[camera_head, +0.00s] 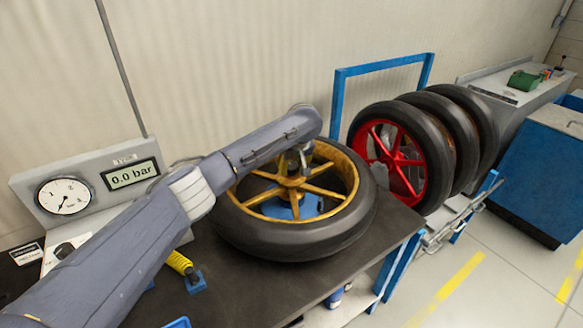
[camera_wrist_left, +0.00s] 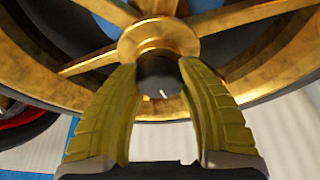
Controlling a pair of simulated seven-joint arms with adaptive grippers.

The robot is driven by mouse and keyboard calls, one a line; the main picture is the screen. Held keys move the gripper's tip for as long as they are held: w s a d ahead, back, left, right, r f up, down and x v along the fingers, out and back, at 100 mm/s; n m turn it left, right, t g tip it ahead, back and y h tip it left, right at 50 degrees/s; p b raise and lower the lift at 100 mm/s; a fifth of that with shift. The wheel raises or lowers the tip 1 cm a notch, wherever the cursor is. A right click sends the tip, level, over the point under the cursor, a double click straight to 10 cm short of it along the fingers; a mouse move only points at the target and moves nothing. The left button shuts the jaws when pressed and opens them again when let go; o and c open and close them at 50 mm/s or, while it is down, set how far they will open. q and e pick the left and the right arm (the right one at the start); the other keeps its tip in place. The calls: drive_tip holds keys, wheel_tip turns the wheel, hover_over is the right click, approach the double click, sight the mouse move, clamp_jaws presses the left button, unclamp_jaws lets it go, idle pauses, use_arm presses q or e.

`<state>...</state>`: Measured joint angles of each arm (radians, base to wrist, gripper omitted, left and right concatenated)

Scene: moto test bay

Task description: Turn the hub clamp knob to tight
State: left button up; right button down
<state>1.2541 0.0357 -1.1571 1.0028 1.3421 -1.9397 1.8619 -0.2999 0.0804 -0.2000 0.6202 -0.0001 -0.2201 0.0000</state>
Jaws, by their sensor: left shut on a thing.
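The hub clamp knob (camera_wrist_left: 160,80) is dark and round with a small white mark, at the centre of the gold hub in the left wrist view. My left gripper (camera_wrist_left: 160,70) is shut on it, with one yellow-green finger on each side. The gold-rimmed wheel (camera_head: 240,222) with its black tyre lies flat on the dark bench in the head view. My left gripper also shows in the head view (camera_head: 299,174), pointing down over the hub. My arm and gripper hide the knob there. My right gripper is not in view.
A pressure unit with a dial (camera_head: 64,197) and a display reading 0.0 bar (camera_head: 132,174) stands at the left. A yellow coiled hose (camera_head: 180,263) lies on the bench (camera_head: 265,293). A blue rack of wheels, one red-rimmed (camera_head: 413,182), stands at the right.

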use_arm(q)
drive_tip(key=shift+m, duration=0.3)
drive_tip(key=m+h, duration=0.1)
drive_tip(key=m, duration=0.1)
drive_tip(key=m+h, duration=0.1)
drive_tip(key=m, duration=0.2)
drive_tip(key=shift+a+t, duration=0.1)
drive_tip(key=shift+t, duration=0.2)
drive_tip(key=m+h, duration=0.1)
drive_tip(key=m, duration=0.2)
drive_tip(key=m+g+h, duration=0.1)
drive_tip(key=m, duration=0.2)
drive_tip(key=shift+m+h, duration=0.3)
drive_tip(key=shift+m, duration=0.1)
drive_tip(key=m+g, duration=0.1)
drive_tip(key=m, duration=0.1)
drive_tip(key=m+h, duration=0.1)
drive_tip(key=m, duration=0.2)
drive_tip(key=shift+g, duration=0.4)
drive_tip(key=m+g, duration=0.1)
drive_tip(key=m, duration=0.4)
drive_tip(key=shift+g+h, duration=0.4)
drive_tip(key=shift+m, duration=0.6)
drive_tip(key=shift+f+m+g, duration=0.1)
drive_tip(key=shift+m+g, duration=0.2)
drive_tip(key=shift+g, duration=0.1)
drive_tip(key=o, duration=1.3)
drive_tip(key=shift+v, duration=6.05)
